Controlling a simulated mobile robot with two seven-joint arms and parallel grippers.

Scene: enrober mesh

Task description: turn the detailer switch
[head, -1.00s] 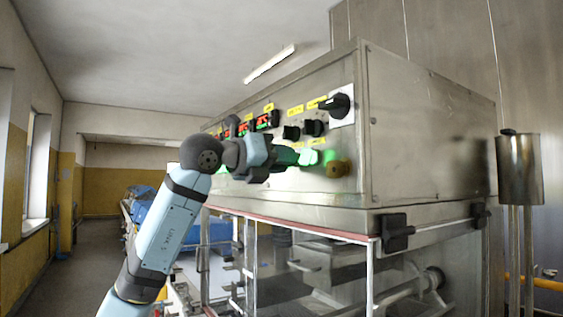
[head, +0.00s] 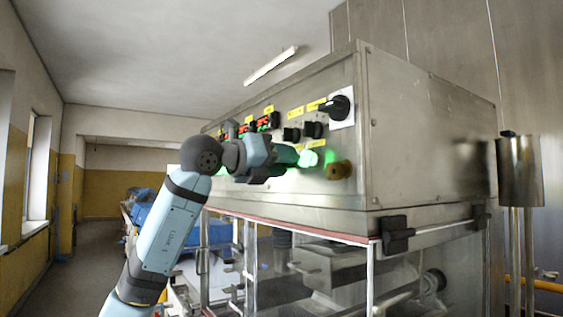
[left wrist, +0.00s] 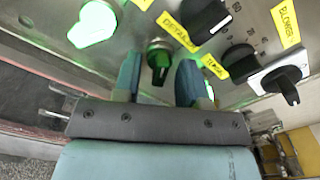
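In the left wrist view a dark switch knob (left wrist: 158,57) with a green glow stands between the two fingers of my left gripper (left wrist: 158,78). The fingers are apart, one on each side of it; I cannot tell whether they touch it. A yellow label (left wrist: 178,32) beside it seems to read "detailer", though the letters are small. In the head view my left gripper (head: 288,155) is at the lower row of the control panel, beside a bright green lit knob (head: 307,158). The gripper partly hides the panel there. My right gripper is not in view.
Other controls crowd the panel: a bright green knob (left wrist: 92,22), a black dial (left wrist: 208,20) and a black rotary switch on a white plate (head: 339,106). A brass-coloured knob (head: 338,170) sits at the lower right. Below is the machine's clear-walled section with a black latch (head: 396,234).

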